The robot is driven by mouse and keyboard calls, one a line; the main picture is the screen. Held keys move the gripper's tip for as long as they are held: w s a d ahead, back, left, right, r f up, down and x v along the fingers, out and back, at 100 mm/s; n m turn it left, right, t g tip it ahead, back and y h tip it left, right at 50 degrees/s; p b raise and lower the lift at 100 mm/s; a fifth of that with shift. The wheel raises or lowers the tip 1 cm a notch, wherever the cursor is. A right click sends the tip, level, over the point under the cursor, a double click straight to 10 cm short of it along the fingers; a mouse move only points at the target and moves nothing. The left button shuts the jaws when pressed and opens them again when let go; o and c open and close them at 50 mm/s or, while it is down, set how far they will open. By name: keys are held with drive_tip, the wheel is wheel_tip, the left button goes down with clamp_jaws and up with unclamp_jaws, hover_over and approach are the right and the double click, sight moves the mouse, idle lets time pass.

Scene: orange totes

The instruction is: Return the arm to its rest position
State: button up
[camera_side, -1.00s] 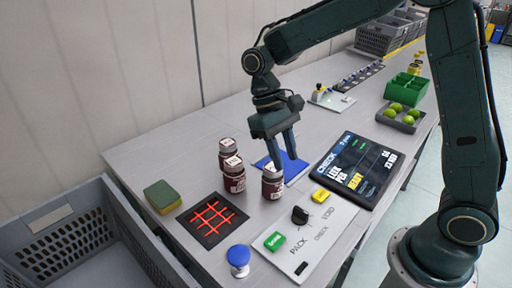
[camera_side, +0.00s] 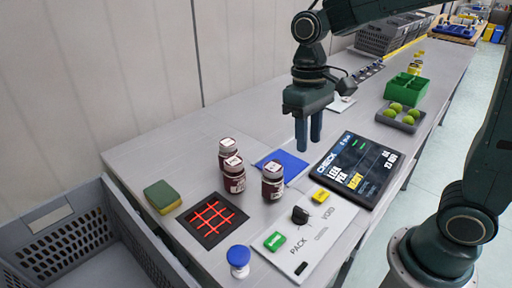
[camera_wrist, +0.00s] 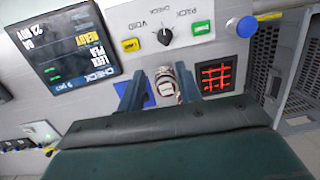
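My gripper (camera_side: 308,148) hangs above the table, up and right of the jars in the side view, with nothing held. In the wrist view its two fingers (camera_wrist: 160,82) stand apart. One dark red jar with a pale lid (camera_side: 272,182) stands upright at the near edge of the blue mat (camera_side: 290,162). Two more such jars (camera_side: 228,152) (camera_side: 233,176) stand to its left. In the wrist view jars (camera_wrist: 166,88) show beyond and between the fingers, partly overlapping.
A control panel (camera_side: 312,232) with a knob and buttons lies in front, beside a dark display (camera_side: 356,170). A red-lit grid (camera_side: 211,219), a sponge (camera_side: 162,196) and a blue button (camera_side: 238,258) are left. A grey tote (camera_side: 70,245) stands at the left edge.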

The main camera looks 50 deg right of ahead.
drive_tip(key=s+d+r+t, duration=0.2)
drive_tip(key=s+t, duration=0.1)
drive_tip(key=s, duration=0.3)
drive_tip(key=s+d+r+t, duration=0.2)
drive_tip(key=s+t, duration=0.2)
drive_tip(key=s, duration=0.2)
drive_tip(key=shift+s+r, duration=0.15)
drive_tip(key=shift+s, duration=0.1)
idle(0.4)
